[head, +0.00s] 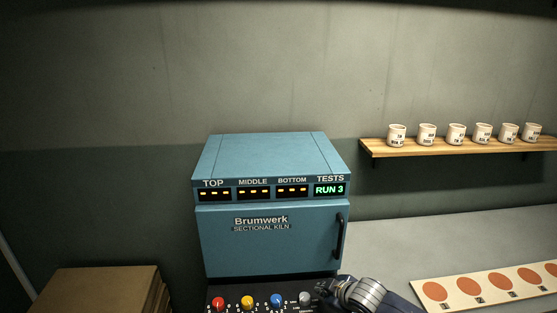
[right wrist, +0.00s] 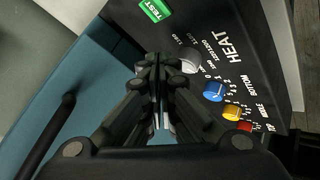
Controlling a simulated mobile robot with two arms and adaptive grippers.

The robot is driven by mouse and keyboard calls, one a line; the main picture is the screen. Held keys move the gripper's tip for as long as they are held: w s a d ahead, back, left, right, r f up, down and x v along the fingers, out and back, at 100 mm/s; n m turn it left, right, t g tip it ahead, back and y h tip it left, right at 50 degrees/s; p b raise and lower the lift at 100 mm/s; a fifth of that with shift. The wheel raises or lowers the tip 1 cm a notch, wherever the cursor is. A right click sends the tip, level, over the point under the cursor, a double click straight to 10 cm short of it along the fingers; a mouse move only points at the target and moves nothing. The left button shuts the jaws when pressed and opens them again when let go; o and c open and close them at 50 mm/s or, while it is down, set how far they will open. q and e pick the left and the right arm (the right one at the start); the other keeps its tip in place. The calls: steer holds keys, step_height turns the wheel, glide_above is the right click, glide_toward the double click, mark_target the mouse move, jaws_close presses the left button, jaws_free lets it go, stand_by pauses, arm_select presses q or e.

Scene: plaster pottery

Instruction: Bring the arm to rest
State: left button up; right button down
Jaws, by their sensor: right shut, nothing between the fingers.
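My right gripper (right wrist: 160,68) is shut and empty. In the right wrist view its fingertips are over the kiln's control panel, beside the grey knob (right wrist: 190,60); I cannot tell whether they touch it. In the head view my right gripper (head: 325,296) is at the bottom edge, just right of the grey knob (head: 305,299), and its arm comes in from the lower right. The blue kiln (head: 262,238) has its door shut. My left gripper is out of view.
The panel carries red (head: 218,303), yellow (head: 247,302) and blue (head: 276,301) knobs and a green TEST button (right wrist: 155,10). The door handle (head: 339,236) sticks out nearby. Several cups stand on a wooden shelf (head: 440,149). A board with orange discs (head: 462,296) lies at right.

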steer(key=s+a+f+m+g, duration=0.1)
steer(key=s+a, duration=0.2)
steer(key=s, duration=0.3)
steer(key=s+a+f+m+y, duration=0.1)
steer(key=s+a, duration=0.2)
steer(key=s, duration=0.3)
steer(key=s+a+f+m+g, duration=0.1)
steer(key=s+a, duration=0.2)
steer(key=s, duration=0.4)
steer(key=s+d+r+m+g+h, duration=0.1)
steer(key=s+d+m+h, duration=0.15)
steer(key=s+d, duration=0.6)
steer(key=s+d+r+m+g+h, duration=0.15)
steer(key=s+d+m, duration=0.3)
steer(key=s, duration=0.65)
step_height(320, 180, down, 33)
steer(key=s+g+b, duration=0.2)
steer(key=b, duration=0.4)
steer(key=s+d+f+b, duration=0.3)
steer(key=s+f+b, duration=0.1)
steer(key=s+f, duration=1.3)
step_height(320, 180, down, 3)
steer(key=shift+f+n+g, duration=0.2)
steer(key=shift+n+g, duration=0.2)
steer(key=shift+g, duration=0.05)
steer(key=shift+d, duration=0.1)
